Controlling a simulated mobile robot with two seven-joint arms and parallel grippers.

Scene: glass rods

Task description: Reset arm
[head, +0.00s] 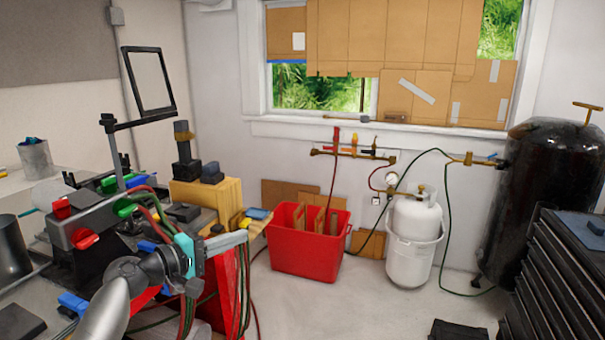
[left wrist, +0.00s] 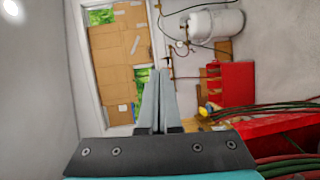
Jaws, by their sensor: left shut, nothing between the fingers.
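My left gripper (head: 243,238) reaches in from the lower left in the head view, with a teal band behind its grey fingers. It points right, in front of the torch bench and short of the red bin. Its fingers also show in the left wrist view (left wrist: 158,76), pressed together with nothing between them. My right gripper is in neither view. I cannot make out any glass rod.
A cluttered workbench (head: 18,270) with a torch (head: 85,238), hoses and a framed screen stands at left. A red bin (head: 310,262), white gas cylinder (head: 412,255), black tank (head: 540,190) and black drawer cabinet (head: 560,285) stand beyond. Floor between bin and cabinet is mostly clear.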

